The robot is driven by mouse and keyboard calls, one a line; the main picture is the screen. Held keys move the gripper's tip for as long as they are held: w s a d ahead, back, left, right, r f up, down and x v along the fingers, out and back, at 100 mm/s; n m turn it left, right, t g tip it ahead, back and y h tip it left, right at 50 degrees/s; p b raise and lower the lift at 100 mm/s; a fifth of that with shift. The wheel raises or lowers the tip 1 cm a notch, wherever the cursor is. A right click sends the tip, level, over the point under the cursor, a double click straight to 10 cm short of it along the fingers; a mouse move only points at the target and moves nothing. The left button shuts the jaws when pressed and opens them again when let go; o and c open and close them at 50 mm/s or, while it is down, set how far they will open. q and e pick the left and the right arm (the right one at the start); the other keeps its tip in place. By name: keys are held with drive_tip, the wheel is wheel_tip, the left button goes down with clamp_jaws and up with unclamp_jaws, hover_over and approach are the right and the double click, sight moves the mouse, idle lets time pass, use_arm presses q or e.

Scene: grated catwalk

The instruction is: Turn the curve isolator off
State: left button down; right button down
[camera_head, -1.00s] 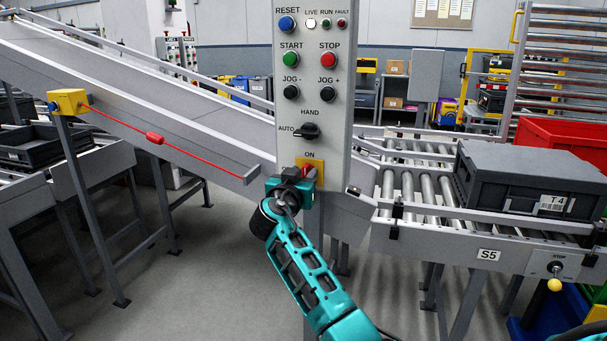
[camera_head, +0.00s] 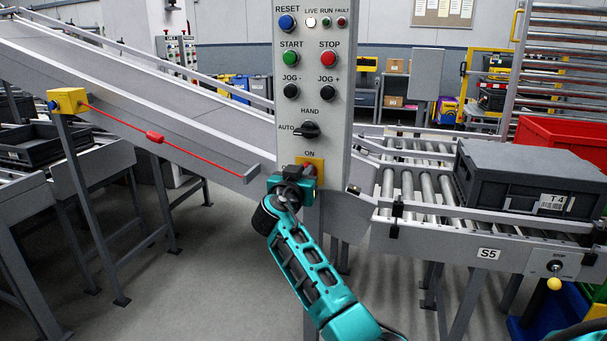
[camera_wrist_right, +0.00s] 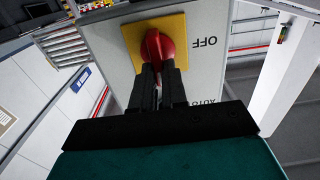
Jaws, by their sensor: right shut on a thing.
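The curve isolator is a red rotary handle (camera_head: 309,171) on a yellow plate (camera_head: 319,173), low on the grey control panel. My right gripper (camera_head: 300,180) is shut on the handle. In the right wrist view the red handle (camera_wrist_right: 157,46) shows between the black fingers (camera_wrist_right: 158,78), in front of the yellow plate (camera_wrist_right: 134,38). There the word OFF is upside down beside the plate, and the fingers hide the handle's lower end. In the head view ON stands above the plate; the gripper partly covers the label at its left. My left gripper is not in view.
Above the isolator on the panel are a black HAND/AUTO selector (camera_head: 306,130) and several buttons, including STOP (camera_head: 328,59). A sloping conveyor with a red pull cord (camera_head: 154,137) runs left. A grey tote (camera_head: 510,188) sits on rollers at right.

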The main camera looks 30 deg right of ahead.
drive_tip(key=shift+n, duration=0.4)
drive_tip(key=shift+w+a+f+n+p, duration=0.2)
drive_tip(key=shift+n+p, duration=0.5)
drive_tip(key=shift+n, duration=2.15)
drive_tip(key=shift+w+a+f+n+p, duration=0.25)
drive_tip(key=shift+n+p, duration=0.45)
drive_tip(key=shift+n, duration=2.2)
drive_tip(key=shift+w+f+n+p, duration=0.1)
drive_tip(key=shift+f+n+p, duration=0.4)
drive_tip(key=shift+n, duration=2.35)
drive_tip(key=shift+r, duration=0.15)
drive_tip(key=c, duration=1.2)
unclamp_jaws()
drive_tip(key=shift+o, duration=0.2)
